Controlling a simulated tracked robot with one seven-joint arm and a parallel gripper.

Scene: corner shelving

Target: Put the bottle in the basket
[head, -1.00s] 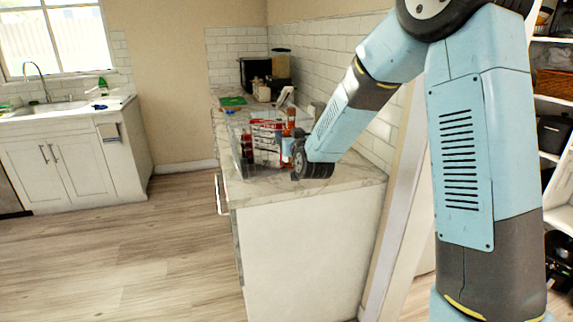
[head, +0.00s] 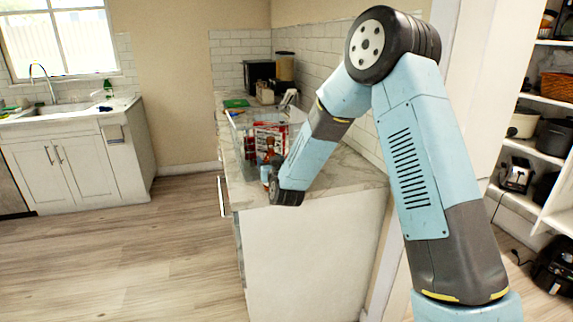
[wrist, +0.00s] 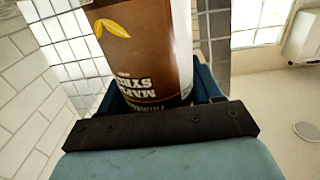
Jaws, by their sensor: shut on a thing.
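The bottle (wrist: 145,50) is brown with a yellow leaf and a maple syrup label. It fills the top middle of the wrist view, its lettering upside down. My gripper (wrist: 165,95) is shut on it, with blue fingers on both sides. In the head view my gripper (head: 270,178) is at the near front of the counter, and the bottle (head: 269,153) shows as a small reddish-brown shape there. The basket (head: 237,155) is a clear-walled bin on the counter, just behind and left of the gripper. I cannot tell whether bottle and basket touch.
Inside the basket are a red-and-white box (head: 268,134) and a dark red item (head: 250,147). The marble counter (head: 345,172) is bare to the right. A black appliance (head: 258,72) and a green board (head: 236,103) are farther back. Open shelves (head: 540,155) stand at right.

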